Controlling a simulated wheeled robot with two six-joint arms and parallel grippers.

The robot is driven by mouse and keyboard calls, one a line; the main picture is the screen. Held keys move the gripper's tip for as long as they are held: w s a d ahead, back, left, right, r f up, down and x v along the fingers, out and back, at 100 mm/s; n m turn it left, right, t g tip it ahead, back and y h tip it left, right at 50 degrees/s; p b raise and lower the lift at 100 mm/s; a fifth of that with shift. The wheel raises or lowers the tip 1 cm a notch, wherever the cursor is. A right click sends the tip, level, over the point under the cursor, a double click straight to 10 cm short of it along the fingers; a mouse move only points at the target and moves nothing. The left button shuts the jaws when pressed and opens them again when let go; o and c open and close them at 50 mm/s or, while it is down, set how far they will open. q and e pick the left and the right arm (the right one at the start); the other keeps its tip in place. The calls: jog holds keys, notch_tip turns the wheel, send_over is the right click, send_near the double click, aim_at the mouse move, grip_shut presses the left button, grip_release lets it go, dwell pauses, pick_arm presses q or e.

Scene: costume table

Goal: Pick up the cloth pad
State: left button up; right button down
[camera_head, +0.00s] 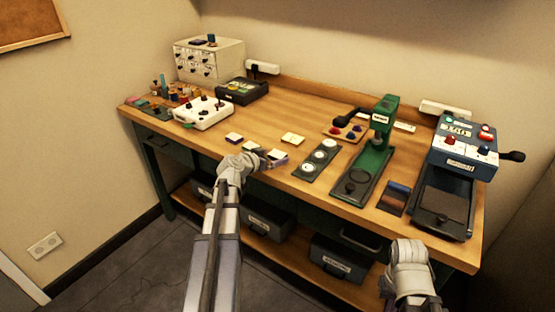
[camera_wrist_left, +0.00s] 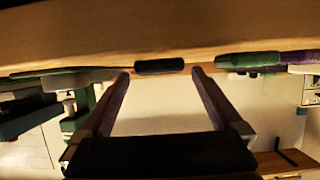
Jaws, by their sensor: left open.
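Several small square pads with pale tops lie near the table's front edge; I cannot tell surely which is the cloth pad. One pad (camera_head: 277,155) with a purplish side is right beside my left gripper (camera_head: 258,157), others (camera_head: 234,137) lie farther left, and a yellowish one (camera_head: 292,139) lies behind. In the left wrist view my left gripper (camera_wrist_left: 162,72) is open, with a small dark flat piece (camera_wrist_left: 160,66) seen between its fingertips and nothing clasped. My right gripper (camera_head: 410,252) is low before the table's front edge; its fingers are unclear.
On the wooden table (camera_head: 285,105), a dark board with three round dials (camera_head: 318,158) lies right of the pads. Farther right are a green press (camera_head: 376,145) and a blue machine (camera_head: 455,165). A white box with knobs (camera_head: 203,113) stands left.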

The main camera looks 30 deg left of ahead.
aim_at(274, 157)
pick_arm(q)
jog(key=shift+x, duration=0.95)
jog(key=shift+s, duration=0.1)
jog(key=c, duration=1.2)
jog(key=shift+r, duration=0.15)
jog(key=shift+c, duration=0.2)
notch_tip(274, 157, up, 10)
jog(key=p, duration=0.9)
jog(key=shift+p, duration=0.4)
